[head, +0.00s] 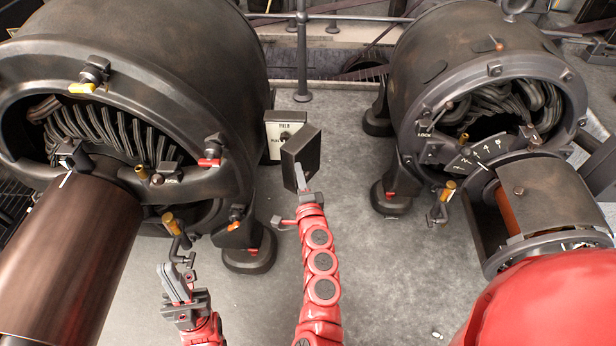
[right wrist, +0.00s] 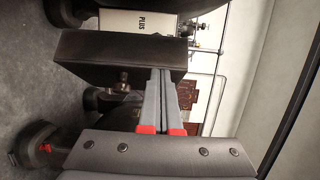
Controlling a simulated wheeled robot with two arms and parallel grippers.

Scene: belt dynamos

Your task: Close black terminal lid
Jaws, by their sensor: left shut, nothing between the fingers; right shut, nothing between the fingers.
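The black terminal lid (head: 303,150) stands swung open, in front of a terminal box with a white lettered face (head: 283,128) between the two dynamos. In the right wrist view the lid (right wrist: 105,55) is a dark panel, with the white face marked PLUS (right wrist: 140,22) behind it. My right gripper (head: 299,172) is shut and empty, its fingertips at the lid's lower part; in the right wrist view the tips (right wrist: 161,73) overlap the lid's edge, and I cannot tell whether they touch. My left gripper (head: 172,278) is shut and empty, low beside the left dynamo.
The left dynamo (head: 150,60) and right dynamo (head: 455,55) flank the lid. Brass-handled fittings (head: 172,224) project from the left dynamo near my left gripper. A red rounded cover (head: 550,305) fills the lower right.

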